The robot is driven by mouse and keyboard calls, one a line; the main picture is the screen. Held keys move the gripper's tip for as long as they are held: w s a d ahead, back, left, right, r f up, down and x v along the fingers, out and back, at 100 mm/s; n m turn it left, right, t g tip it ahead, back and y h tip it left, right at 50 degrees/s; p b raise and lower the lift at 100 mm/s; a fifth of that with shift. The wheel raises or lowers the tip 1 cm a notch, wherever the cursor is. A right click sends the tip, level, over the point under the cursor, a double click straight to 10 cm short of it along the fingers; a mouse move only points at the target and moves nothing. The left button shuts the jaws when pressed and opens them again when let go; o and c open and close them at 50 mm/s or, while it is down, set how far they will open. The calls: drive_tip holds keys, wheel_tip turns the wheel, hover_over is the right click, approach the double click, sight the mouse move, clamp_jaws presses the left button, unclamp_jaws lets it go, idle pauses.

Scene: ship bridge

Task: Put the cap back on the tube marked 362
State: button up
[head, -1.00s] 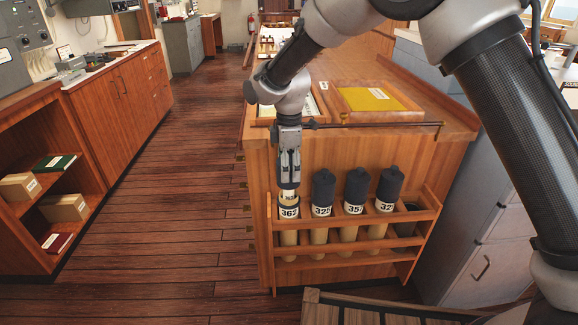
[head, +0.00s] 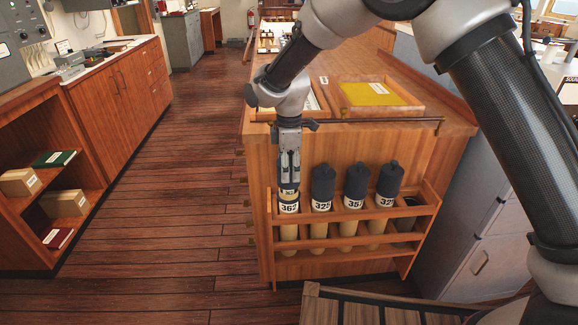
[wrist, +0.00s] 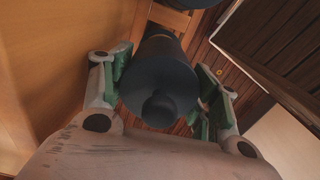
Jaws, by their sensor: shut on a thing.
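The tube marked 362 (head: 289,208) stands upright in the leftmost place of the wooden rack. My gripper (head: 289,186) points straight down right over it, its fingertips close to the tube's top. In the wrist view my gripper (wrist: 160,95) is shut on a dark cap (wrist: 158,80) with a round knob, one finger on each side. In the head view the fingers mostly hide the cap. A pale strip shows between the fingertips and the dark band above the label. I cannot tell whether the cap touches the tube.
Three dark-capped tubes stand to the right: 325 (head: 322,188), one marked 35-something (head: 356,188) and one marked 32-something (head: 388,188). The rack (head: 350,259) is fixed to the cabinet end. A yellow-topped tray (head: 380,94) and a dark rod (head: 395,120) lie above. Open floor is left.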

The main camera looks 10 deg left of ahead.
sight(289, 153)
drive_tip(key=shift+f, duration=0.95)
idle(1.3)
drive_tip(key=o, duration=1.1)
drive_tip(key=shift+w+r, duration=0.1)
drive_tip(key=shift+r, duration=0.05)
drive_tip(key=shift+r, duration=0.85)
drive_tip(key=shift+c, duration=0.2)
drive_tip(key=shift+o, duration=0.2)
drive_tip(key=shift+r, duration=2.6)
